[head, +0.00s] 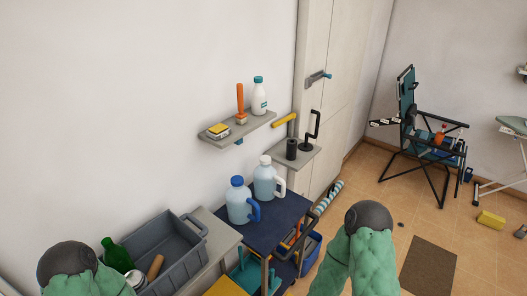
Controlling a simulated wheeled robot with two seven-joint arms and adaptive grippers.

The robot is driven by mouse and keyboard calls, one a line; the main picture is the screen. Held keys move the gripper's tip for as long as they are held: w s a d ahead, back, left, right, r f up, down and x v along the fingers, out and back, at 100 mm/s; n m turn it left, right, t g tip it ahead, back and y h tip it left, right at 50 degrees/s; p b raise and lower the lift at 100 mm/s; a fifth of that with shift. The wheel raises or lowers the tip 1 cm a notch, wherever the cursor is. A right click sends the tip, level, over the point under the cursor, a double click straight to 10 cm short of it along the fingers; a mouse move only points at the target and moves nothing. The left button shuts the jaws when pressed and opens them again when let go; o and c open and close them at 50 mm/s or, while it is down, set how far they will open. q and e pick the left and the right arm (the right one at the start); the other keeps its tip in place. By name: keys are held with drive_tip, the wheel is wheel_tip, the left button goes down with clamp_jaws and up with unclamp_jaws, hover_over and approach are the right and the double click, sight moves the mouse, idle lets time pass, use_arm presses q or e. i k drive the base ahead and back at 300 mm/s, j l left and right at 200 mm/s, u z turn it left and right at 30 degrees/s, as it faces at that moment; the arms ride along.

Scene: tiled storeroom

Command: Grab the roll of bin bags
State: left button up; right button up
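A small upright black cylinder (291,148), which looks like the roll of bin bags, stands on the small grey wall shelf (309,157) near the tall cabinet. A black item with a tall bent handle (311,133) stands just right of it on the same shelf. My two arms show only as green links with dark rounded ends, at the lower left and the lower middle. Neither gripper's fingers can be seen, and nothing of mine touches the cylinder.
A longer shelf (219,139) holds a white bottle (259,97) and an orange-handled brush (240,105). Two jugs (239,203) stand on a dark blue cart top (258,232) below. A grey crate (184,266) is at lower left. A folding chair (411,125) stands on the right.

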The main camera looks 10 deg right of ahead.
sight(291, 144)
drive_tip(key=l+u, duration=0.15)
drive_tip(key=u, duration=0.25)
drive_tip(key=i+l+u, duration=0.1)
drive_tip(key=u, duration=0.25)
drive_tip(key=l+u, duration=0.5)
drive_tip(key=u, duration=0.25)
drive_tip(key=k+l+u, duration=0.15)
drive_tip(key=l, duration=0.3)
drive_tip(key=k+l+u, duration=0.1)
drive_tip(key=l, duration=0.35)
drive_tip(key=k+l+u, duration=0.15)
drive_tip(key=l, duration=0.3)
drive_tip(key=k+l+u, duration=0.15)
drive_tip(key=l, duration=0.3)
drive_tip(key=k+l+u, duration=0.1)
drive_tip(key=l, duration=0.3)
drive_tip(key=k+l+u, duration=0.15)
drive_tip(key=k+l, duration=0.15)
